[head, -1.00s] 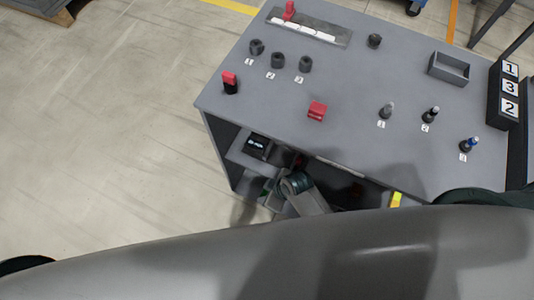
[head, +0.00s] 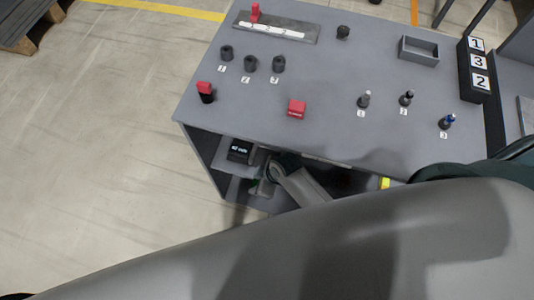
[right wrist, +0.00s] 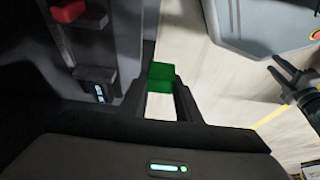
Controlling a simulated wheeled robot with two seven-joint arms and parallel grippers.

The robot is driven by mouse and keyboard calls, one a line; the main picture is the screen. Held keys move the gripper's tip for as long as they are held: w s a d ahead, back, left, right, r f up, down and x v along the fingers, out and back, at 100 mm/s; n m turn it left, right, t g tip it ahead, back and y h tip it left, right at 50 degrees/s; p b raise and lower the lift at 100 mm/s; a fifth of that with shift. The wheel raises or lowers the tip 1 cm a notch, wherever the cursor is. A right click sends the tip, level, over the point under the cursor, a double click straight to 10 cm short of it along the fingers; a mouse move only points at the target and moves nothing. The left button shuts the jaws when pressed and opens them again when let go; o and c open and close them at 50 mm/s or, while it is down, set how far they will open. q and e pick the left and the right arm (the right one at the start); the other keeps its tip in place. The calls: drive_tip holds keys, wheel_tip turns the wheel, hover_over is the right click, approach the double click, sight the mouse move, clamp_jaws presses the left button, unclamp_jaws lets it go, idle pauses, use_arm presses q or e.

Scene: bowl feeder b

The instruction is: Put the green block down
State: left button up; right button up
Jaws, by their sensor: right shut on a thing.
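The green block (right wrist: 161,76) is between the fingertips of my right gripper (right wrist: 163,92) in the right wrist view. The gripper is shut on it, and pale floor shows behind and between the fingers. In the head view my right gripper (head: 259,188) is low at the front of the grey table, by the opening under its top. It is small and shadowed there, and I cannot make out the block clearly.
The grey table top (head: 330,90) carries a red block (head: 297,108), a red-and-black piece (head: 206,92), several dark knobs and pegs, and a grey open box (head: 418,50). A small black display (head: 240,150) sits on the shelf below. A dark pronged part (right wrist: 296,82) shows at right in the wrist view.

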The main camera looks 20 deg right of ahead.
drive_tip(key=w+d, duration=0.2)
drive_tip(key=w, duration=0.1)
drive_tip(key=w+d+p, duration=0.1)
drive_tip(key=w+d, duration=0.1)
drive_tip(key=w, duration=0.1)
drive_tip(key=w+d+p, duration=0.1)
drive_tip(key=w+d, duration=0.1)
drive_tip(key=w, duration=0.2)
drive_tip(key=shift+d, duration=0.4)
drive_tip(key=shift+w+d, duration=0.3)
drive_tip(key=shift+w, duration=0.2)
drive_tip(key=shift+s+a+f, duration=0.1)
drive_tip(key=shift+s+f, duration=0.05)
drive_tip(key=shift+f, duration=1.6)
drive_tip(key=shift+f, duration=0.1)
drive_tip(key=o, duration=0.8)
drive_tip(key=shift+o, duration=0.2)
